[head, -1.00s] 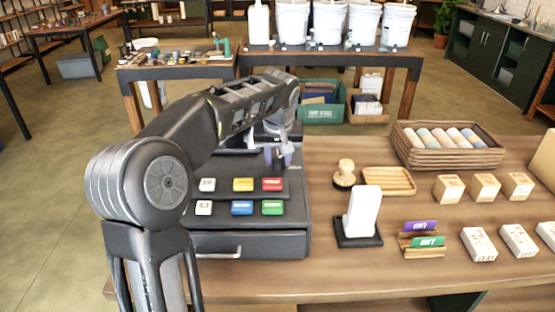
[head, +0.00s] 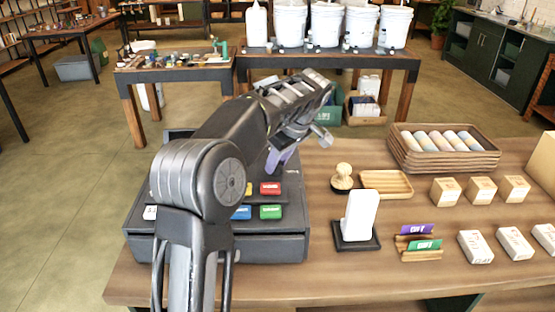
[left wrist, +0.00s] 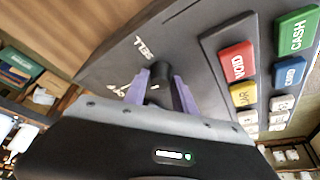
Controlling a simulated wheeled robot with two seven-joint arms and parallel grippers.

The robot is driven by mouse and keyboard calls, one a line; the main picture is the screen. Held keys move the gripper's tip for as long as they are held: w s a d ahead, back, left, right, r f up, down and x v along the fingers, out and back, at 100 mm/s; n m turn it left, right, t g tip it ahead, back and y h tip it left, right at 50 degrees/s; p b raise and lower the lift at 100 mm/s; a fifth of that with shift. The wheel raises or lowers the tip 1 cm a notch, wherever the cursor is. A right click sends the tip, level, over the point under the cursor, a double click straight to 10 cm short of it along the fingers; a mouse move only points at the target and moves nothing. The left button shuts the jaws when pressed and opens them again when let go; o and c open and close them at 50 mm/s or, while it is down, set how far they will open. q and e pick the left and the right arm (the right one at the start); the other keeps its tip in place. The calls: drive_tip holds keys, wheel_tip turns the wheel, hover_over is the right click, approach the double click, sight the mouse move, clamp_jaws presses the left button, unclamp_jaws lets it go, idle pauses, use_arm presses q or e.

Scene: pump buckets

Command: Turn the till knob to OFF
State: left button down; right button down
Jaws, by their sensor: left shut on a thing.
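The till (head: 285,243) is a dark grey register with coloured keys and a drawer, on the wooden counter at the left. Its small black knob (left wrist: 159,73) shows in the left wrist view, between the purple fingers of my left gripper (left wrist: 161,82). The gripper is shut on the knob. The label SELL is readable beside the knob, with another label and white marks close to the fingers that I cannot read clearly. In the head view my left gripper (head: 279,161) points down at the till's upper part, and the knob is hidden there. My right gripper is out of view.
Coloured keys (head: 270,189) lie close to the gripper, partly behind my arm. Right of the till stand a stamp (head: 343,178), a wooden tray (head: 388,182) and a white card stand (head: 359,217). Small boxes (head: 477,247) and a basket of rolls (head: 445,147) lie farther right.

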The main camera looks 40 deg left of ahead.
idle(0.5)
use_arm(q)
drive_tip(key=c, duration=1)
unclamp_jaws()
drive_tip(key=shift+c, duration=0.2)
drive_tip(key=p+v, duration=0.4)
drive_tip(key=v, duration=0.3)
drive_tip(key=shift+r+p, duration=0.35)
drive_tip(key=shift+d, duration=0.2)
